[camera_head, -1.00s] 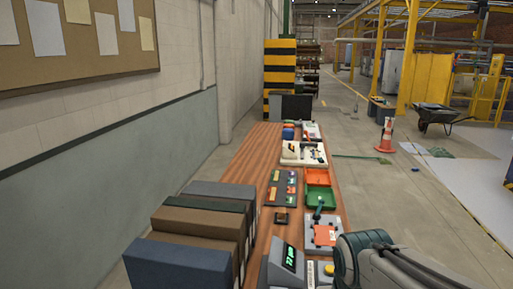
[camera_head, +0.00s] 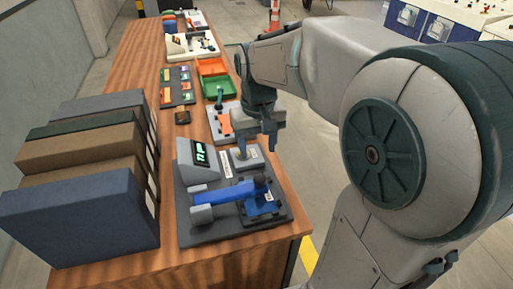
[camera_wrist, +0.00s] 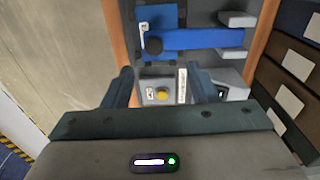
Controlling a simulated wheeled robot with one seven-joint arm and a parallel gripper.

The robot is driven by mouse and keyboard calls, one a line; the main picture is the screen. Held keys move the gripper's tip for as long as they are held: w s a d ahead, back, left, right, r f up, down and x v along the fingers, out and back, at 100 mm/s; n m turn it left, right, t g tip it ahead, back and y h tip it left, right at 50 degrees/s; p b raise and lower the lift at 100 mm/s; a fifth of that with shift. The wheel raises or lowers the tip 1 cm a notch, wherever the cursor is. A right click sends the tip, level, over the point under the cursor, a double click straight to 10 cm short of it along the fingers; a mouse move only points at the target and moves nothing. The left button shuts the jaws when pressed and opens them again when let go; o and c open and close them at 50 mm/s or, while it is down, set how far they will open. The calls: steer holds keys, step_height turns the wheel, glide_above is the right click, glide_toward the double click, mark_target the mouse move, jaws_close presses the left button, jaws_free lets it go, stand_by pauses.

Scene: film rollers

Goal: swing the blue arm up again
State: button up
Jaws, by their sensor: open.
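The blue arm (camera_head: 237,192) lies low and nearly flat across a dark base plate (camera_head: 228,233). Its black knob (camera_head: 261,182) is at the right end, above a blue plate (camera_head: 262,208); grey blocks (camera_head: 201,213) are at its left end. In the wrist view, the blue arm (camera_wrist: 208,39) runs across the top, with the knob (camera_wrist: 153,46) at its left end. My gripper (camera_head: 257,146) is open and empty, beyond the knob and over a small grey box with a yellow button (camera_wrist: 161,94). It does not touch the blue arm. In the wrist view, my gripper (camera_wrist: 158,78) has its fingers apart.
A grey display unit with green digits (camera_head: 199,155) stands left of the box. A row of binders (camera_head: 85,215) fills the bench's left side. A device with an orange plate (camera_head: 224,123) and green and orange trays (camera_head: 215,84) lie farther back. Bare wood shows in front.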

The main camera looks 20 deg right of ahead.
mark_target(260, 177)
steer(key=f, duration=0.4)
steer(key=w+d+f+b, duration=0.1)
steer(key=f, duration=0.4)
steer(key=w+f, duration=0.1)
steer(key=f, duration=0.4)
steer(key=shift+w+d+f, duration=0.15)
steer(key=shift+d+f, duration=0.05)
steer(key=shift+f, duration=0.05)
steer(key=shift+c, duration=0.3)
